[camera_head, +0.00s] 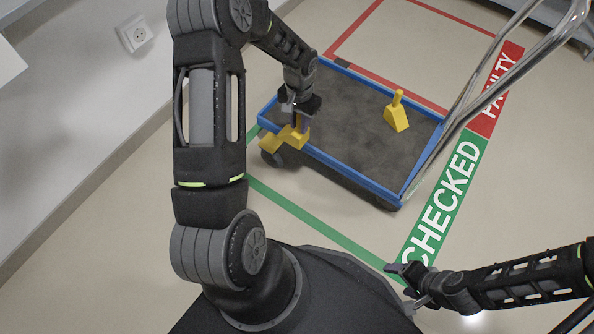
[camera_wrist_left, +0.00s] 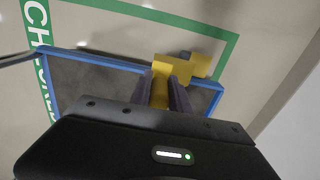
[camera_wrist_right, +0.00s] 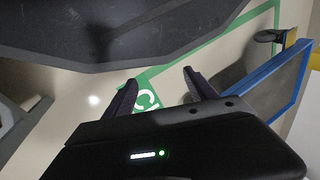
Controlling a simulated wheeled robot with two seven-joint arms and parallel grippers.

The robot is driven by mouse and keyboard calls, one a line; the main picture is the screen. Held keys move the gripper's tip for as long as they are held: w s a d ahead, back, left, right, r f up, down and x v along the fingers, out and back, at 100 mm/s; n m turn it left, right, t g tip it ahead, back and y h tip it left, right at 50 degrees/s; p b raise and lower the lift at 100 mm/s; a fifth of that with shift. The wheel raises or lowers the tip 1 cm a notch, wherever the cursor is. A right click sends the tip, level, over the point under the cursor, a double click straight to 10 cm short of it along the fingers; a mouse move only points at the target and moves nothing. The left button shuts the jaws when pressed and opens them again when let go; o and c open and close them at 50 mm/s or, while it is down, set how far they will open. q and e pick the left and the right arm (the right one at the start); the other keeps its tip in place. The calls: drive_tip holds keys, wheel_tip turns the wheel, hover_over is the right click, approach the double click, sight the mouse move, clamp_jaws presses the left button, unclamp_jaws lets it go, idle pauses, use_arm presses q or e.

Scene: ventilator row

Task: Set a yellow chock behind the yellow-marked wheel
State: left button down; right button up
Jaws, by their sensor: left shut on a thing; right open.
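The cart has a blue rim (camera_head: 345,171) and a dark deck. Its near-left corner has a yellow marking (camera_head: 268,142) above a dark wheel (camera_head: 268,158). My left gripper (camera_head: 299,112) is shut on a yellow chock (camera_head: 296,134) at the cart's near-left edge, right of the marking. In the left wrist view the chock (camera_wrist_left: 166,78) is between the fingers, close to the yellow marking (camera_wrist_left: 202,65); whether they touch is unclear. A second yellow chock (camera_head: 396,114) with an upright handle stands on the deck. My right gripper (camera_head: 405,277) is open and empty, above the floor at lower right.
A green floor outline (camera_head: 315,220) runs along the near side, with a green CHECKED label (camera_head: 445,195) and red FAULTY label (camera_head: 497,88) at right. The cart's metal handle (camera_head: 500,60) rises at the right. A wall with a socket (camera_head: 135,33) stands at left.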

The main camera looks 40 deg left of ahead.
use_arm(q)
wheel_tip(320, 180, down, 21)
drive_tip(key=b, duration=0.7)
drive_tip(key=shift+f, duration=0.1)
wheel_tip(320, 180, down, 4)
drive_tip(key=shift+f+b, duration=0.1)
drive_tip(key=shift+b, duration=0.9)
drive_tip(key=shift+f+b, duration=0.55)
drive_tip(key=shift+f, duration=0.1)
